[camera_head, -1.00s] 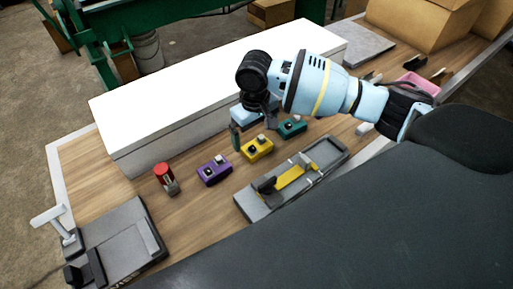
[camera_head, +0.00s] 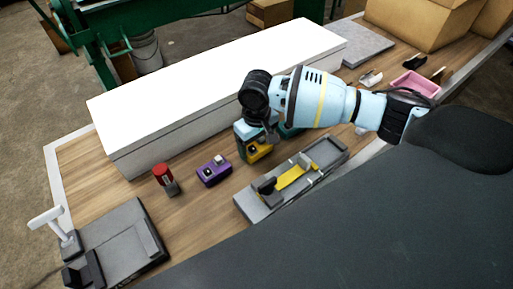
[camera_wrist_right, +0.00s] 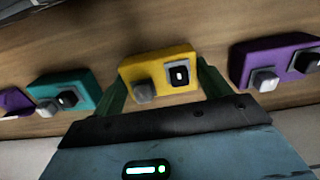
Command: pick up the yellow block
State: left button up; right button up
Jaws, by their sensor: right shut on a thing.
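The yellow block (camera_head: 259,153) sits on the wooden bench between a purple block (camera_head: 214,171) and a teal block, which is mostly hidden behind my right arm. My right gripper (camera_head: 254,149) points down over the yellow block and partly covers it. In the right wrist view the yellow block (camera_wrist_right: 160,72), with a grey knob and a black-and-white button, lies between the two green fingers, and the gripper is shut on it. It appears still at bench level. My left gripper is not in view.
In the wrist view, the teal block (camera_wrist_right: 62,90) and purple block (camera_wrist_right: 275,58) stand close on either side. A grey tray (camera_head: 250,206) with a yellow strip lies in front, a long white box (camera_head: 215,85) behind.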

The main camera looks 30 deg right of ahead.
aim_at(256, 145)
jog(key=shift+c, duration=1.3)
jog(key=shift+r, duration=0.1)
notch_tip(256, 145, up, 9)
jog(key=shift+f+p, duration=0.1)
jog(key=shift+p, duration=0.45)
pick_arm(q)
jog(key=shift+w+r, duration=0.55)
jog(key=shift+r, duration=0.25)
pick_arm(e)
jog(key=shift+r, duration=0.55)
